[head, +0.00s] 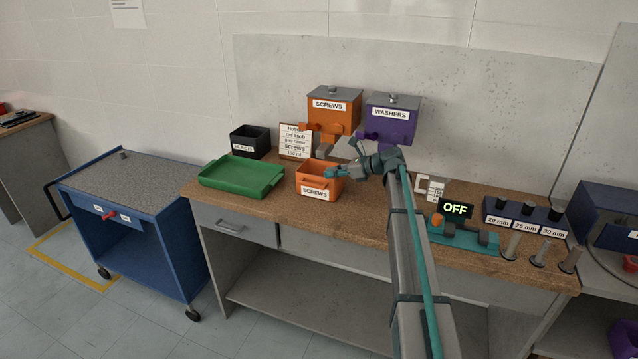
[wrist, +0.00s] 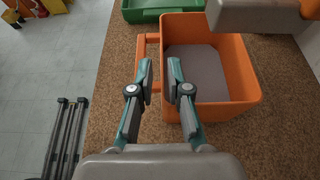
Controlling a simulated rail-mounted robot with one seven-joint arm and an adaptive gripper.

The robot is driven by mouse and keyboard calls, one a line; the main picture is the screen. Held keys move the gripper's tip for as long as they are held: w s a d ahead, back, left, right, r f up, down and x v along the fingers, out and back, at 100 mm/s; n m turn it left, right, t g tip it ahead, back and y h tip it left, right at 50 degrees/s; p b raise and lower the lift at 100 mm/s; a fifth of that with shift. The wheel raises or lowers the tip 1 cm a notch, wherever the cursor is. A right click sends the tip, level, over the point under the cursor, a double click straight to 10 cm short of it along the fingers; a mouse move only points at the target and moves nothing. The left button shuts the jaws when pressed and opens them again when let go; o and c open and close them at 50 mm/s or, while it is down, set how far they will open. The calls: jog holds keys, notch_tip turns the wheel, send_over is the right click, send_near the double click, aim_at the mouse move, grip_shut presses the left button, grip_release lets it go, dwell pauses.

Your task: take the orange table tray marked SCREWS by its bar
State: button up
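The orange table tray marked SCREWS (head: 314,184) stands on the brown bench, below the orange SCREWS dispenser. In the wrist view the tray (wrist: 235,100) shows from above, with a plain grey area inside. Its orange bar (wrist: 141,50) runs along its left side there, partly hidden by my left finger. My gripper (wrist: 160,70) is open, with a clear gap between the fingertips. The left finger overlaps the bar and the right finger overlaps the tray's near wall. I cannot tell whether they touch. In the head view my gripper (head: 336,172) is at the tray's right part.
A green tray (head: 241,177) lies left of the orange one. The orange SCREWS dispenser (head: 333,112) and purple WASHERS dispenser (head: 390,121) hang behind. A written card (head: 296,142) and a black bin (head: 249,141) stand at the back. A teal device with an OFF display (head: 455,208) is at right.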

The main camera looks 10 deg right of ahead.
aim_at(319, 182)
jog(key=shift+f+p+x, duration=0.1)
jog(key=shift+p+x, duration=0.5)
jog(key=shift+x, duration=1.25)
jog(key=shift+f+p+x, duration=0.15)
jog(key=shift+p+x, duration=0.45)
jog(key=shift+x, duration=1.25)
jog(key=shift+d, duration=0.15)
grip_shut()
jog(key=shift+r, duration=0.1)
